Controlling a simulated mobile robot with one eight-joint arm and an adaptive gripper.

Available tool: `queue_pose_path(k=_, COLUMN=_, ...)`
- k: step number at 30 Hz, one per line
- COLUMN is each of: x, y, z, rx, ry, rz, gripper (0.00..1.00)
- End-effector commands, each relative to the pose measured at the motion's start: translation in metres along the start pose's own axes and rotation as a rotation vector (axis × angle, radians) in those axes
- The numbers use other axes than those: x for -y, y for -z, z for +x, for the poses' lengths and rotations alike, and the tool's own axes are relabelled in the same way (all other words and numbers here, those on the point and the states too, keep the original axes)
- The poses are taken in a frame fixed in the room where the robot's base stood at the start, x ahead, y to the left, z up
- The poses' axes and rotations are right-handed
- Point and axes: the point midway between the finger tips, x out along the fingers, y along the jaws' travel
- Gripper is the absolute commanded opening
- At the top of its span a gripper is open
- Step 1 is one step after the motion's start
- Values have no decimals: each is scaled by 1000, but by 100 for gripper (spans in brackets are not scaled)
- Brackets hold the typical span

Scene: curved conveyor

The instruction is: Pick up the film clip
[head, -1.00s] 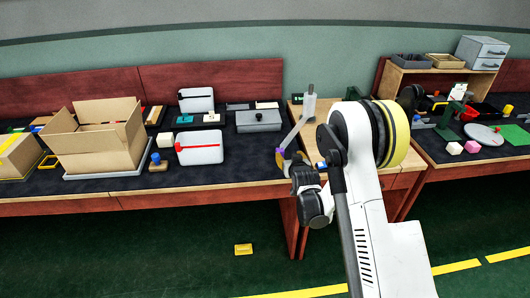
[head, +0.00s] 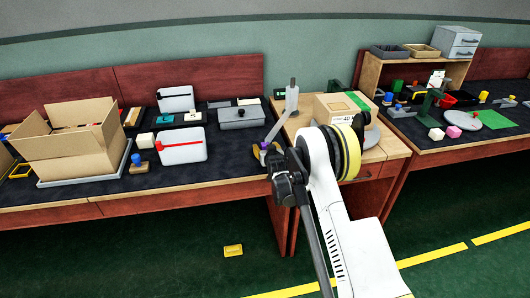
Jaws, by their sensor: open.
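I cannot single out the film clip among the small things in view. A small yellow piece (head: 232,250) lies alone on the green floor in front of the benches. A grey jointed lever (head: 291,98) with a purple part (head: 265,146) near its lower end stands at the right end of the left bench. My gripper (head: 283,188) is the dark end of my arm, just in front of that bench edge and beside the lever. It is open, with nothing seen in it. Its fingertips are small and hard to make out.
The left bench holds an open cardboard box (head: 66,155), a white case with a red strip (head: 182,148) and a grey lidded box (head: 239,117). A closed carton (head: 335,106) sits on the middle table, partly behind my arm. The floor in front is mostly clear.

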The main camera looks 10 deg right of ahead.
Motion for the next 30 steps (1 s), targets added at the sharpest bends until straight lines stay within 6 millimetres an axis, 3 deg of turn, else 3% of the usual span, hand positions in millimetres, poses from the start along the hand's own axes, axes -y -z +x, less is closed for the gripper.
queue_pose_path(k=8, x=0, y=1, z=4, rx=0, ry=0, rz=0, gripper=57)
queue_pose_path(k=13, x=0, y=1, z=4, rx=0, ry=0, rz=0, gripper=9)
queue_pose_path(k=14, x=0, y=1, z=4, rx=0, ry=0, rz=0, gripper=5)
queue_pose_path(k=25, x=0, y=2, z=4, rx=0, ry=0, rz=0, gripper=4)
queue_pose_path(k=30, x=0, y=11, z=0, rx=0, ry=0, rz=0, gripper=4)
